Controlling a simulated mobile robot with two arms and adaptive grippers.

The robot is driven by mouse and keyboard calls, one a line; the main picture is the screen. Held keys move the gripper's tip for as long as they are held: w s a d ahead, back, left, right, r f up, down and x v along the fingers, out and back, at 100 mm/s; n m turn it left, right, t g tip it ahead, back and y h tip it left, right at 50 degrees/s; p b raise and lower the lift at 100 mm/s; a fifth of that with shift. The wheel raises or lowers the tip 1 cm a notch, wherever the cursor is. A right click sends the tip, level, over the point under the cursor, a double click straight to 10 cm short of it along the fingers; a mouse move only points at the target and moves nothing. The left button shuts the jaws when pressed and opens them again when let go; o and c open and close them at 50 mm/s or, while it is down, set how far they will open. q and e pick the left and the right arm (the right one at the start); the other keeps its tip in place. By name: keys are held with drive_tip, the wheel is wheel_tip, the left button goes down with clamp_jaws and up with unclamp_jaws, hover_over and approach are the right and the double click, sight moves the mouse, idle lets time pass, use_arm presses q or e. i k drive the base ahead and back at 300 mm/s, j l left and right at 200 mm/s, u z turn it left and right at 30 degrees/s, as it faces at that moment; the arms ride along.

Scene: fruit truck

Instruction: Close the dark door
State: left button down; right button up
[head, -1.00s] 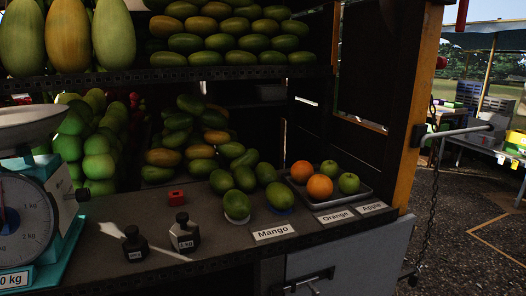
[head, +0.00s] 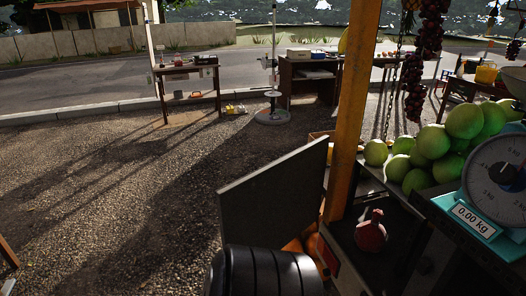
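A dark flat panel (head: 272,192), which looks like the dark door, stands upright beside the orange post (head: 350,105) in the head view. It juts out to the left over the gravel, away from the counter, so it appears swung open. Its lower part is hidden behind a black ribbed rounded object (head: 265,272) at the bottom edge. I cannot make out a handle or hinge. Neither of my grippers is in view.
Right of the post is a counter with green round fruit (head: 433,142), a dark red fruit (head: 371,235) and a teal scale (head: 480,225). Orange items (head: 299,247) show right of the panel. Open gravel lies left; a table (head: 187,75) stands farther back.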

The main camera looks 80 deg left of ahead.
sight(270, 206)
drive_tip(key=k+j+u, duration=0.25)
drive_tip(key=j, duration=0.15)
drive_tip(key=j+u, duration=0.25)
drive_tip(key=k+j+u, duration=0.25)
drive_tip(key=j, duration=0.3)
drive_tip(key=k+j, duration=0.1)
drive_tip(key=j, duration=0.75)
drive_tip(key=j+u, duration=0.15)
drive_tip(key=j, duration=0.7)
drive_tip(key=k+l+z, duration=0.1)
drive_tip(key=z, duration=0.35)
